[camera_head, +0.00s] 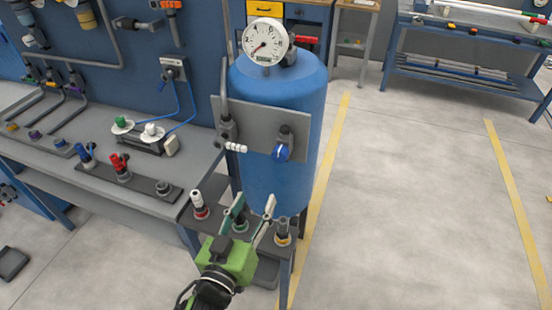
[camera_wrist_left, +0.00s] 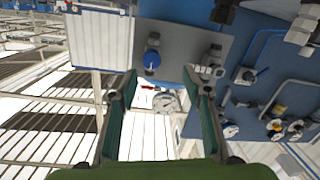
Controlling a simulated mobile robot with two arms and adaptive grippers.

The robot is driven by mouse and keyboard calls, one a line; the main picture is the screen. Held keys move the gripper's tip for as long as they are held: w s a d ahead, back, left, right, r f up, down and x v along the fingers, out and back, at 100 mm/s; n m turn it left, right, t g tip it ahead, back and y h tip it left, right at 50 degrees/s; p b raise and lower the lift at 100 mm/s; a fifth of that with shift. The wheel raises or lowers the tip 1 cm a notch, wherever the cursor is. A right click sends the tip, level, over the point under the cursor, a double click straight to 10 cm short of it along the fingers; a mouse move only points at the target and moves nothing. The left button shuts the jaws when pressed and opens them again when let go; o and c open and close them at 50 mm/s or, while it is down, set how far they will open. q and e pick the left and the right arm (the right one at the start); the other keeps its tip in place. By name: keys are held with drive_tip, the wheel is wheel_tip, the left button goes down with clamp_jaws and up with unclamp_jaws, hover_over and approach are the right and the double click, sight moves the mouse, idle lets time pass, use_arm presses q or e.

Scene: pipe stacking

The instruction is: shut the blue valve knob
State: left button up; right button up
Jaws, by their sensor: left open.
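The blue valve knob (camera_head: 282,153) sits on the right part of a grey plate (camera_head: 258,118) fixed to the front of a blue tank. It also shows in the left wrist view (camera_wrist_left: 152,60), just beyond the fingertips in the picture and between their lines. My left gripper (camera_head: 254,207) is green, open and empty. Its two fingers point up toward the plate, below the knob in the head view, and do not touch it. In the left wrist view both fingers (camera_wrist_left: 158,80) stand wide apart with nothing between them. My right gripper is not in view.
A white-handled valve (camera_head: 235,147) is left of the knob on the same plate. A round gauge (camera_head: 265,41) tops the blue tank (camera_head: 290,95). A low shelf with several upright fittings (camera_head: 200,206) lies around the gripper.

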sight(278, 158)
use_arm(q)
drive_tip(key=shift+t+h, duration=0.3)
drive_tip(key=shift+h, duration=0.1)
drive_tip(key=p+x, duration=0.1)
drive_tip(key=x, duration=0.3)
drive_tip(key=r+p+x, duration=0.1)
drive_tip(key=x, duration=0.3)
drive_tip(key=d+r+x, duration=0.1)
drive_tip(key=x, duration=0.3)
drive_tip(key=shift+w+p, duration=0.1)
drive_tip(key=shift+p, duration=0.3)
drive_tip(key=shift+w+d+f, duration=0.15)
drive_tip(key=shift+w+d, duration=0.1)
drive_tip(key=shift+w, duration=0.45)
drive_tip(key=c, duration=1.1)
